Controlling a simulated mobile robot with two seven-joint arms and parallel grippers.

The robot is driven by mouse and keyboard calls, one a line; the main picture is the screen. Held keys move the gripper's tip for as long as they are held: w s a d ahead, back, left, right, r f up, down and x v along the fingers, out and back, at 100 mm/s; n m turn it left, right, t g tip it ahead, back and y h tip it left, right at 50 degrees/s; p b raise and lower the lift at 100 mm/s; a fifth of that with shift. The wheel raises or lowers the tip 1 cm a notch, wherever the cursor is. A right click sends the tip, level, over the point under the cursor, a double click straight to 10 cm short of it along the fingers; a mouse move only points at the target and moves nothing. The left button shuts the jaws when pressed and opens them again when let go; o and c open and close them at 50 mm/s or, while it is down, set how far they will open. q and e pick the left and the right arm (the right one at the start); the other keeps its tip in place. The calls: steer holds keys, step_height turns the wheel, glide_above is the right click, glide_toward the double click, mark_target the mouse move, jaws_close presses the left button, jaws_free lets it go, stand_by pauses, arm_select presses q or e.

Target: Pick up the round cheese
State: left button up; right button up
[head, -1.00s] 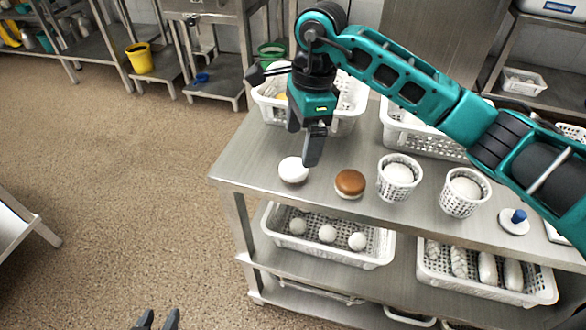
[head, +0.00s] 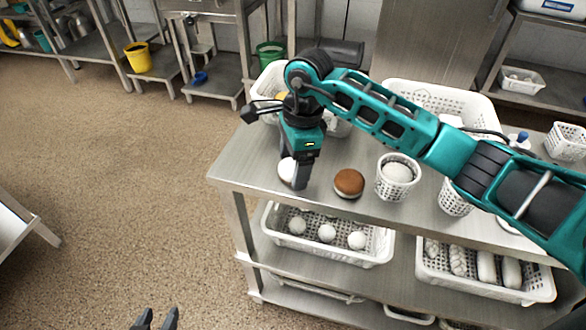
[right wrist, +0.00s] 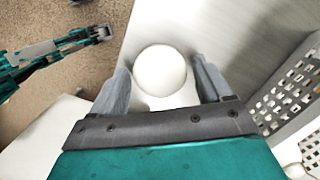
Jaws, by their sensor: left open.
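The round white cheese (head: 286,170) lies on the steel table top near its left front corner, partly hidden by my right gripper (head: 299,178) in the head view. The right gripper points down at it with open jaws. In the right wrist view the cheese (right wrist: 160,72) sits between the two spread fingers, with a gap visible on each side. My left gripper (head: 155,319) is open and empty at the bottom edge of the head view, over the floor and away from the table.
A brown-topped round item (head: 348,183) lies just right of the cheese, then a small perforated cup (head: 393,189) with a white ball. A white perforated basket (head: 268,80) stands behind the right gripper. Baskets with white items fill the shelf below.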

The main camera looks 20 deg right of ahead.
steer(key=c, duration=0.9)
